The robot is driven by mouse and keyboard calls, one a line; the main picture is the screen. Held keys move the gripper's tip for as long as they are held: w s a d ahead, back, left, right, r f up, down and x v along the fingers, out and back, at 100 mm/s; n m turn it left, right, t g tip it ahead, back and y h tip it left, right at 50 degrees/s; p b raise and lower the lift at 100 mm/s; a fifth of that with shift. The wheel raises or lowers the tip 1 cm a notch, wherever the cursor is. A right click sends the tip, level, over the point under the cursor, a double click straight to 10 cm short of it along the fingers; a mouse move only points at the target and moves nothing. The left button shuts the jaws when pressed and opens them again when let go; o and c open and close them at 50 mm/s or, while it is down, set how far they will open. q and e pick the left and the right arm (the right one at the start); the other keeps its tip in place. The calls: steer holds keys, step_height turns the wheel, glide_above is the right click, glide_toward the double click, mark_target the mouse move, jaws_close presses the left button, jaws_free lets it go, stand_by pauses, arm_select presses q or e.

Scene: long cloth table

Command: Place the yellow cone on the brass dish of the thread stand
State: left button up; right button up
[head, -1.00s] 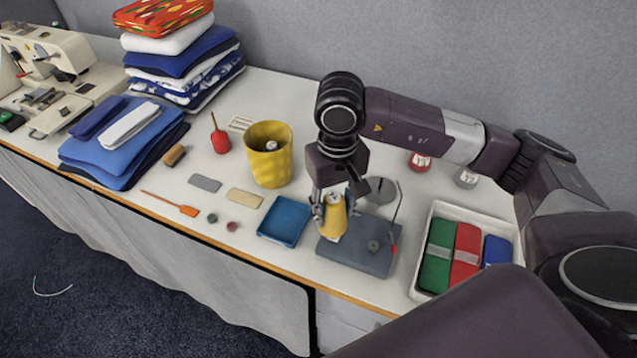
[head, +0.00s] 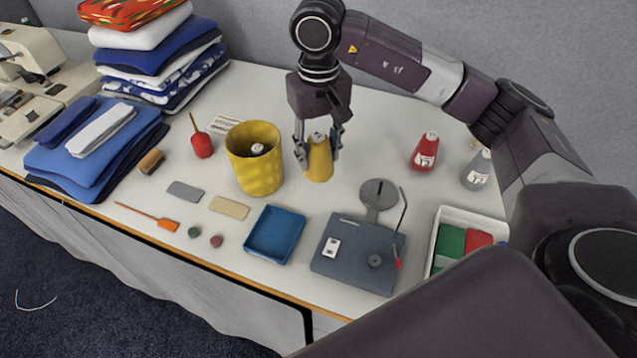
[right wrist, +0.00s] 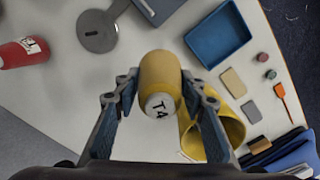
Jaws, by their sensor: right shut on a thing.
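My right gripper (head: 318,150) is shut on the yellow cone (head: 319,165), held upright between the yellow bin and the thread stand. Whether its base touches the table is unclear. In the right wrist view the cone (right wrist: 160,78) sits between both fingers, its labelled end toward the camera. The thread stand has a dark grey base (head: 345,272), a thin bent rod with a red end, and a grey round dish (head: 379,193) at its back edge. A small dark disc (head: 375,261) lies on the base. No dish looks clearly brass-coloured. My left gripper is out of view.
The yellow bin (head: 255,175) stands close left of the cone. A blue tray (head: 274,232) lies left of the stand, a white tray (head: 436,225) right of it. Cloth between cone and dish is clear.

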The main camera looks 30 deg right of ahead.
step_height(320, 180, down, 10)
steer(key=shift+f+p, duration=0.25)
steer(key=shift+p, duration=0.55)
steer(key=shift+f, duration=0.2)
steer(key=o, duration=1.3)
steer(key=shift+r, duration=0.15)
